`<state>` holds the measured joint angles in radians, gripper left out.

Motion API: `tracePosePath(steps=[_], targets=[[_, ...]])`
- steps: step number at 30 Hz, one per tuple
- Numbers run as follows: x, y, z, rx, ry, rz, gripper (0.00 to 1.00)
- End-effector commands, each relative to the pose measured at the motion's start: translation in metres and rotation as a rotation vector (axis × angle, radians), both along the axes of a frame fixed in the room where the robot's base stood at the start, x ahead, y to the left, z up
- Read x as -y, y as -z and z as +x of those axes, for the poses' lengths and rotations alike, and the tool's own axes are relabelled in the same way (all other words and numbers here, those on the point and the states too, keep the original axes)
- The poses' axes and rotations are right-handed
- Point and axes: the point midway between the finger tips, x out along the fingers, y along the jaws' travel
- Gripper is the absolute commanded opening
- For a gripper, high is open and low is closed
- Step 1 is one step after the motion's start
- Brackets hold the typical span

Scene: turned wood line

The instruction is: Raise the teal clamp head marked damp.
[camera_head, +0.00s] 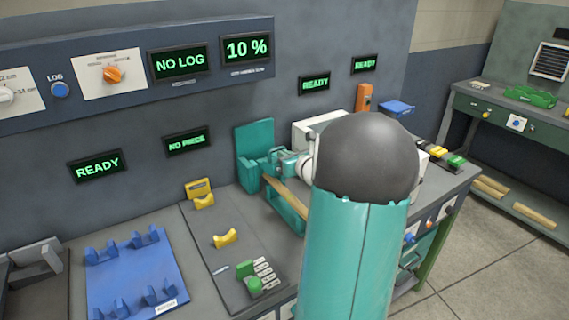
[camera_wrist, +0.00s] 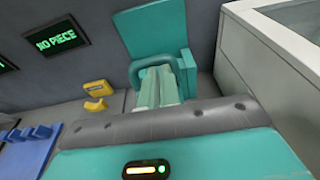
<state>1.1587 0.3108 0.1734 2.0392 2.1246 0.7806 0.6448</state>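A teal upright block (camera_head: 254,150) with a teal base stands at the back of the bench, and it fills the upper middle of the wrist view (camera_wrist: 150,32). I read it as part of the clamp; no "damp" marking is legible. A teal arched bar (camera_wrist: 140,68) crosses in front of it. My gripper (camera_head: 284,163) is at the front of this block, and its pale teal fingers (camera_wrist: 160,90) show close together under the arched bar. Whether they touch or grip it is hidden. My arm covers the right part of the clamp area.
A wooden piece (camera_head: 288,195) lies along the teal frame (camera_head: 283,210) below my gripper. A blue rack (camera_head: 130,275) and yellow cradles (camera_head: 224,238) sit to the left. A white box (camera_wrist: 270,75) stands close on the right. Displays read "READY", "NO PIECE", "NO LOG" and "10 %".

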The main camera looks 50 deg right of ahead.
Motion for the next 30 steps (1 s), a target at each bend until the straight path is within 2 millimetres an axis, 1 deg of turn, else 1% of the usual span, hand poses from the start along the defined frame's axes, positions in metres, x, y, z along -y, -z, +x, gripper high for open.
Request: tracePosePath(steps=[4, 15, 20, 23, 30], targets=[[0.007, -0.01, 0.007, -0.073, 0.001, 0.019, 0.0], [0.017, -0.028, 0.025, -0.247, 0.0, 0.073, 0.0], [0.02, -0.034, 0.033, -0.245, 0.002, 0.077, 0.0], [0.021, -0.04, 0.041, -0.243, 0.001, 0.076, 0.0], [0.03, -0.053, 0.07, -0.245, 0.0, 0.076, 0.0]])
